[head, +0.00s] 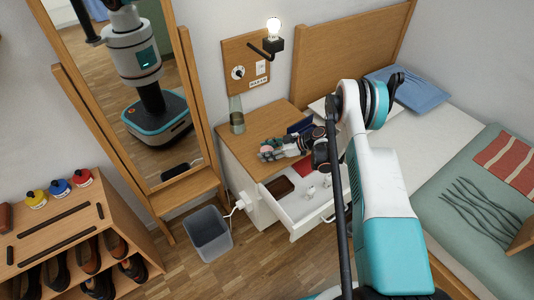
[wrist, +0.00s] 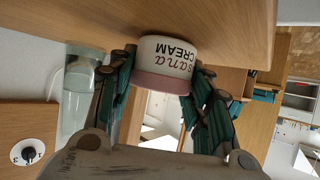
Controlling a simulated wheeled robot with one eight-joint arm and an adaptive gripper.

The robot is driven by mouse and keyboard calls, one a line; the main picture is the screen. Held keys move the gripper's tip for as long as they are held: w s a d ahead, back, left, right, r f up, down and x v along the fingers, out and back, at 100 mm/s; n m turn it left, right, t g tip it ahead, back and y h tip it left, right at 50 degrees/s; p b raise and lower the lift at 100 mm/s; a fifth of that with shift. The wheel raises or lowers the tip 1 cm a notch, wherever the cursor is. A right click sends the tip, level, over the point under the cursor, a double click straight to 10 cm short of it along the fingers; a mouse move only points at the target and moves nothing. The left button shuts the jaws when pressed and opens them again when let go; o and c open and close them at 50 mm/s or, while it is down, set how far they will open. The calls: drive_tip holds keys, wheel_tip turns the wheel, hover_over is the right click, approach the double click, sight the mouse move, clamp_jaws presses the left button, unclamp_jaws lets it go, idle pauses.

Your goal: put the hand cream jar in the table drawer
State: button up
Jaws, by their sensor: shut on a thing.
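The hand cream jar (wrist: 166,62) is white with a pink lid and the words "sana CREAM", upside down in the wrist view. My gripper (wrist: 163,80) is shut on it, with a finger on each side. In the head view my gripper (head: 272,151) is over the wooden top of the bedside table (head: 262,124), and the jar is hard to make out there. I cannot tell whether the jar touches the tabletop. The table drawer (head: 318,213) is pulled open below and right of my gripper.
In the drawer lie a brown case (head: 279,187), a red item (head: 302,167) and small white items (head: 318,190). A glass vase (head: 236,115) and a dark blue object (head: 300,126) are on the tabletop. A grey bin (head: 208,234) stands left of the drawer; the bed is at right.

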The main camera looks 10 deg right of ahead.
drive_tip(key=shift+f, duration=0.1)
drive_tip(key=o, duration=1.1)
drive_tip(key=shift+f, duration=0.1)
drive_tip(key=p+v, duration=0.5)
drive_tip(key=v, duration=0.8)
drive_tip(key=shift+s+d+f, duration=0.2)
drive_tip(key=shift+s+d, duration=0.1)
drive_tip(key=shift+d, duration=0.2)
